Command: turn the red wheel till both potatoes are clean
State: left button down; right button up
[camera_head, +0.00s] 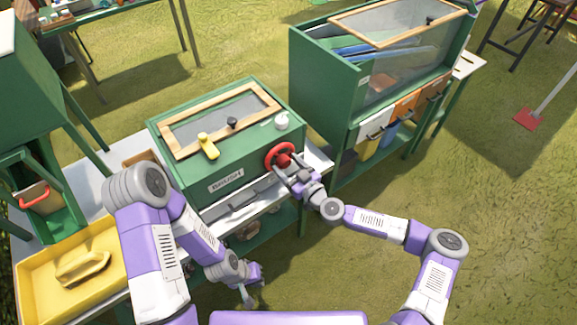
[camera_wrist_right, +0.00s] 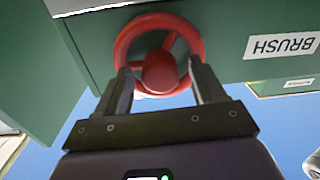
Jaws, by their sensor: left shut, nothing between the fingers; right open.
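The red wheel (camera_head: 280,157) is on the front of the green box labelled BRUSH (camera_head: 222,133), near its right end. My right gripper (camera_head: 293,172) is at the wheel. In the right wrist view the open fingers (camera_wrist_right: 160,85) stand at both sides of the wheel's red hub (camera_wrist_right: 160,72), with the rim (camera_wrist_right: 124,45) just beyond the fingertips. I cannot tell whether they touch it. My left gripper (camera_head: 247,300) is shut and empty, low in front of the table. No potatoes can be made out; the box's framed lid window (camera_head: 222,115) looks dark.
A yellow tray (camera_head: 30,290) with a yellow object (camera_head: 82,268) in it is at the lower left. Grass at the right front is free.

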jog(key=shift+c, duration=0.3)
jog(key=c, duration=1)
